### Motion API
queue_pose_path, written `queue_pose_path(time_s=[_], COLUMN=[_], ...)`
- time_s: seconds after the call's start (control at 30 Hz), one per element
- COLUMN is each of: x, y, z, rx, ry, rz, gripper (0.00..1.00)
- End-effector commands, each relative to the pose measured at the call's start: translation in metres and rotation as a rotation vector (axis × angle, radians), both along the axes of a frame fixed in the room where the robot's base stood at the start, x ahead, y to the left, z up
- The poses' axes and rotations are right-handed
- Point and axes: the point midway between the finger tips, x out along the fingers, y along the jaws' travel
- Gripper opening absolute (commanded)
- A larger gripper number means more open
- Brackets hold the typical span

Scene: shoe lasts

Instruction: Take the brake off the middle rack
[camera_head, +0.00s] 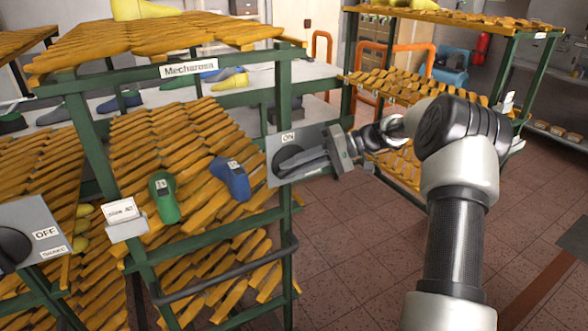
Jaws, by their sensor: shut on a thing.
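The middle rack (95,150) has green posts, wooden slat shelves and a "Mecharosa" sign (190,68). A grey brake panel (313,137) on its right side carries a label reading "ON" (288,138) and a round black knob (287,156). My gripper (300,166) reaches in from the right in front of this panel. Its dark fingers are shut on the knob and hide part of it. The exact contact is partly hidden by the fingers.
Another grey panel (30,215) at the left edge reads "OFF" and has a black knob. A green last (163,198) and a blue last (230,178) lie on the middle rack's shelf. Another rack (505,70) stands behind my arm. Tiled floor is clear below.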

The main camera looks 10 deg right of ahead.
Motion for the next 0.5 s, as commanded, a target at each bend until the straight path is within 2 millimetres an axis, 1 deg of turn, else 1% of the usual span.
queue_pose_path(time_s=[0.03, 0.2, 0.5], x=[0.0001, -0.0001, -0.0003], y=[-0.0012, -0.0008, -0.0003], z=[-0.0036, -0.0035, -0.0024], rx=[0.043, 0.172, 0.328], ry=[0.015, 0.056, 0.107], rz=[-0.003, -0.001, 0.0], gripper=[0.0, 0.0, 0.0])
